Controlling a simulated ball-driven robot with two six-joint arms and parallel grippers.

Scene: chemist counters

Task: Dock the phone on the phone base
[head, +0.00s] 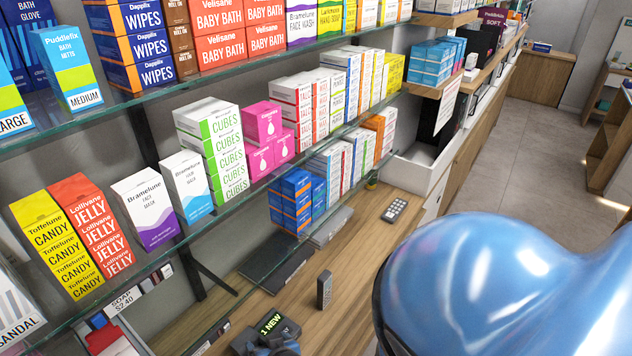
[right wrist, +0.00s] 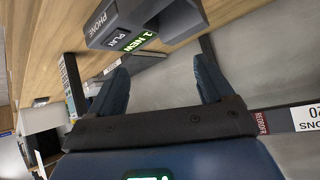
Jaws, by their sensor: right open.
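The phone base (head: 246,340) is a dark unit on the wooden counter at the bottom of the head view, with a lit green "1 NEW" display. It also shows at the top of the right wrist view (right wrist: 158,22). A slim dark handset, the phone (head: 324,290), stands upright on the counter to the right of the base, apart from it. I cannot clearly pick out the phone in the right wrist view. My right gripper (right wrist: 160,68) is open, with nothing seen between its fingers, close to the base. My left gripper is not in view.
Glass shelves (head: 150,252) full of boxes overhang the counter (head: 350,262) on the left. A dark flat device (head: 290,272) lies behind the phone. A small keypad-like remote (head: 395,211) lies farther back. Bare counter lies right of the phone; my blue arm covers the lower right.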

